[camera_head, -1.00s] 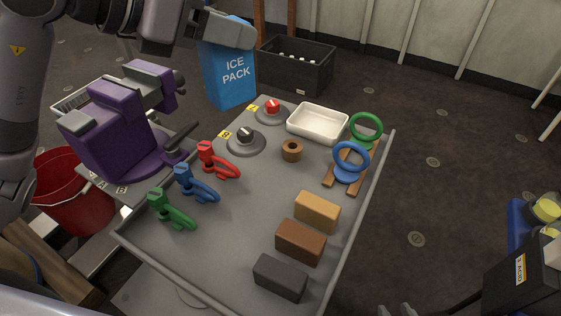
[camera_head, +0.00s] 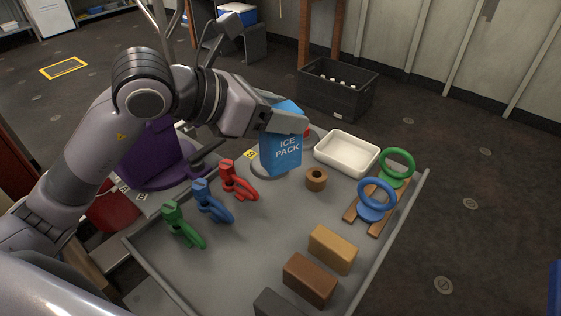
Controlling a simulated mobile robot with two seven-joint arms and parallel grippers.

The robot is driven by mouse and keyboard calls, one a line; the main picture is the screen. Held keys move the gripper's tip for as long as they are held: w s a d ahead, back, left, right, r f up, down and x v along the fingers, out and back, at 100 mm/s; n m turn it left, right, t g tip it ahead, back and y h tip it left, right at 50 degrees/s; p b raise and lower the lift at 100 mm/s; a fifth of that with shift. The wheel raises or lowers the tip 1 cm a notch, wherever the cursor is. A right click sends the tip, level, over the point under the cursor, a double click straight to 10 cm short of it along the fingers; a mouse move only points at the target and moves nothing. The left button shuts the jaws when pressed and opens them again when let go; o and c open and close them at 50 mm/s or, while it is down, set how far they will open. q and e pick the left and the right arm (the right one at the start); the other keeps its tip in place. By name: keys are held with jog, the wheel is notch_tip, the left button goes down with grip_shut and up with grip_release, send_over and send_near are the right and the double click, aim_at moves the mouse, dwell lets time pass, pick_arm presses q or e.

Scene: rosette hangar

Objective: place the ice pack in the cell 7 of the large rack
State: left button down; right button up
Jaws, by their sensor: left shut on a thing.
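The ice pack (camera_head: 283,150) is a blue upright block with white lettering. My left gripper (camera_head: 287,115) is shut on its top. It appears in front of the far left part of the grey tray table, hiding most of a round grey knob base (camera_head: 268,170) and part of the red knob behind. I cannot tell how far above the table it hangs. The large rack and its cell 7 are not recognisable in this view. My right gripper is not in view.
On the grey table (camera_head: 245,245) are red (camera_head: 238,182), blue (camera_head: 212,203) and green (camera_head: 182,225) clamp-like tools, a white tray (camera_head: 347,153), a brown ring (camera_head: 316,179), blue and green rings on wooden strips, and several blocks. A black crate (camera_head: 336,90) stands on the floor behind.

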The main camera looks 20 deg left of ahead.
aim_at(280, 162)
pick_arm(q)
notch_tip(280, 162, down, 10)
jog(key=shift+r, duration=0.2)
jog(key=shift+f+b, duration=0.1)
jog(key=shift+b, duration=0.25)
jog(key=shift+f, duration=0.15)
jog(key=shift+c, duration=2.2)
grip_release()
